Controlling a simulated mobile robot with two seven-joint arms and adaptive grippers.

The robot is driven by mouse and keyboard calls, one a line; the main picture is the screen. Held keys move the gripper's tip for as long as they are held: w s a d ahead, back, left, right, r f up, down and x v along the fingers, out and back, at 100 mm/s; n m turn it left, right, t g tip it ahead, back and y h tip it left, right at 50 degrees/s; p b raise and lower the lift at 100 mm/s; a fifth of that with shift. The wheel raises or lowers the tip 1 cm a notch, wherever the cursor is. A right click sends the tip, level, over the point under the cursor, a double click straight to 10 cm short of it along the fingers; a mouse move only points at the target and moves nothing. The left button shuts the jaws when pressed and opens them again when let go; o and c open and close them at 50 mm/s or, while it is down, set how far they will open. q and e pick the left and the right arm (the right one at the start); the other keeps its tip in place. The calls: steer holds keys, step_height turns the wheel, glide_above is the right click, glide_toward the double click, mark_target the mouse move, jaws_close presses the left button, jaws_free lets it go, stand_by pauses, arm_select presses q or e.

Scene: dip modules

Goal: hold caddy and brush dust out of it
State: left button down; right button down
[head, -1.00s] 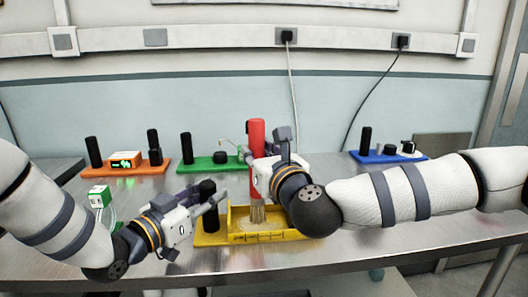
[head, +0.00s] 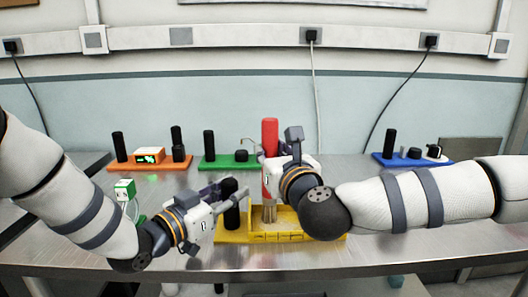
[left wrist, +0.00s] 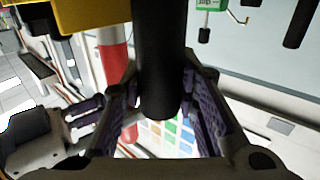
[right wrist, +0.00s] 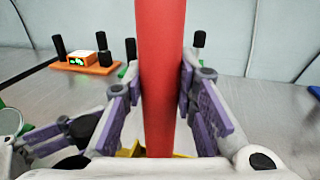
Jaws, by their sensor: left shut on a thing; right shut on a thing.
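The yellow caddy (head: 290,238) sits at the front of the metal table, with a black post handle (head: 231,215) at its left end. My left gripper (head: 228,194) is shut on that black handle, which also stands between its fingers in the left wrist view (left wrist: 160,70). The brush has a red handle (head: 270,132) and pale bristles (head: 269,213). My right gripper (head: 272,172) is shut on the red handle, seen between the purple pads in the right wrist view (right wrist: 162,70). The brush is upright, bristles down inside the caddy. Part of the caddy is hidden behind my right arm.
Behind stand an orange module (head: 150,163) with a lit display, a green module (head: 228,161) and a blue module (head: 412,161), each with black posts. A small green-and-white box (head: 125,189) with a cable is at left. The table's front edge is close to the caddy.

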steer(key=shift+d, duration=3.25)
steer(key=shift+s+a, duration=0.6)
steer(key=shift+a, duration=0.45)
steer(key=shift+s+a, duration=0.55)
steer(key=shift+a, duration=0.45)
steer(key=shift+s+a, duration=0.6)
steer(key=shift+a, duration=1.4)
